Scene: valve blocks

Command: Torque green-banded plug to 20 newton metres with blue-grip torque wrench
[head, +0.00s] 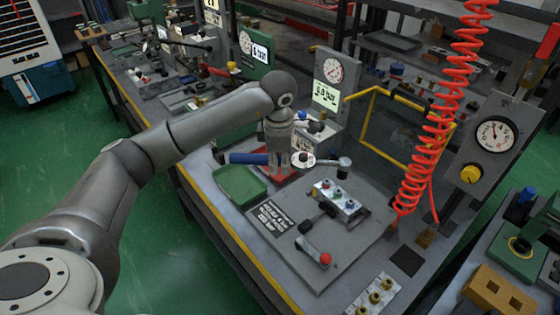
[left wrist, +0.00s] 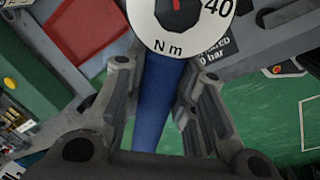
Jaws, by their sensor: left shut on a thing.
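My left gripper (head: 279,164) is shut around the blue grip of the torque wrench (head: 247,158). In the left wrist view, the fingers (left wrist: 156,72) flank the blue grip (left wrist: 162,95). The wrench's round dial (left wrist: 178,22), marked "N m" and "40", is just beyond them. In the head view the wrench lies roughly level, its head (head: 344,163) pointing right. The green band is too small to place surely. My right gripper is out of view.
A green tray (head: 240,186) is at the bench's left edge. A red-tipped lever (head: 325,259) stands in front of the block. A red coiled hose (head: 419,165) hangs to the right. A gauge panel (head: 331,86) stands behind.

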